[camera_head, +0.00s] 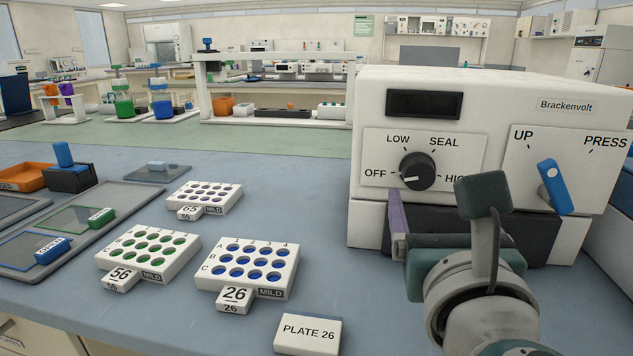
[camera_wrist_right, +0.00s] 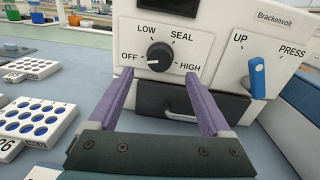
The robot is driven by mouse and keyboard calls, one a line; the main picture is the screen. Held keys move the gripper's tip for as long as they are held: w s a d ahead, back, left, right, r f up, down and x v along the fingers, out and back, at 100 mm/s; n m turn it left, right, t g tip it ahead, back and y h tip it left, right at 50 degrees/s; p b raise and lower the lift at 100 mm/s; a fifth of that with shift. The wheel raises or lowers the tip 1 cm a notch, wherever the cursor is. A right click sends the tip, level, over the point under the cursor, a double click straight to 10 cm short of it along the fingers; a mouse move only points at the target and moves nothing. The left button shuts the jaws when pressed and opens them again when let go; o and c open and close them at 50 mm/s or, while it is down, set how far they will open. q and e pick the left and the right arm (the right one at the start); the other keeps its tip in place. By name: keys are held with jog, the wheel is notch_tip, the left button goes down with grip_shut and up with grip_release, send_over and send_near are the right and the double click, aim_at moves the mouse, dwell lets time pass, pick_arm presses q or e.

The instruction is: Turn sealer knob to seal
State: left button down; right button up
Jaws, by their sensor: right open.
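The white sealer (camera_head: 500,90) stands at the right of the bench. Its round black knob (camera_head: 417,171) is on the front panel, among the labels OFF, LOW, SEAL and HIGH. The knob's pale mark lies at its lower left, towards OFF; the knob also shows in the right wrist view (camera_wrist_right: 159,57). My right gripper (camera_head: 420,215) is in front of the sealer, a little below the knob. In the right wrist view its two purple fingers (camera_wrist_right: 158,76) are wide apart, with nothing between them, and the knob appears beyond and between their tips. My left gripper is not in view.
A blue lever (camera_head: 555,187) right of the knob stands by UP. A dark drawer front (camera_wrist_right: 165,103) is below the knob. Well plates 26 (camera_head: 285,282), 56 (camera_head: 112,262) and 65 (camera_head: 225,203) sit to the left.

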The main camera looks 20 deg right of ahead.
aim_at(420, 178)
jog(key=x, duration=0.6)
jog(key=shift+w+d+b, duration=0.15)
jog(key=shift+w+b, duration=0.15)
jog(key=shift+w, duration=0.05)
jog(key=shift+c, duration=0.2)
grip_shut()
